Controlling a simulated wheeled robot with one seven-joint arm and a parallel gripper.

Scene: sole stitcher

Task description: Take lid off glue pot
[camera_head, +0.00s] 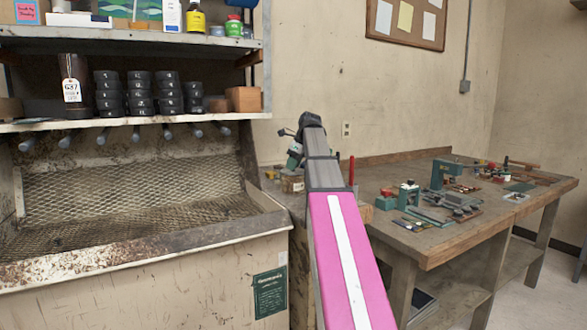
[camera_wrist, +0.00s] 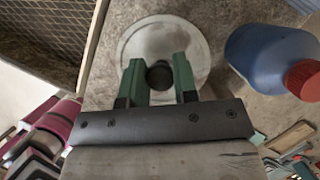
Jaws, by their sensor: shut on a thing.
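In the wrist view, a round, pale, stained lid (camera_wrist: 133,48) lies beyond my gripper (camera_wrist: 158,76), seen from above. It has a dark round knob (camera_wrist: 159,72) in its middle. The green fingers are shut on this knob, one on each side. The pot body is hidden under the lid, so I cannot tell whether the lid rests on it or is raised. In the head view my gripper (camera_head: 295,157) is at the left end of the workbench, partly hidden by my pink and grey arm.
A blue bottle (camera_wrist: 262,58) with a red cap stands close right of the lid. The wooden workbench (camera_head: 440,238) holds a green clamp-like machine (camera_head: 440,178) and several tools farther right. A mesh-backed basin (camera_head: 130,195) is at left, under shelves with black cups.

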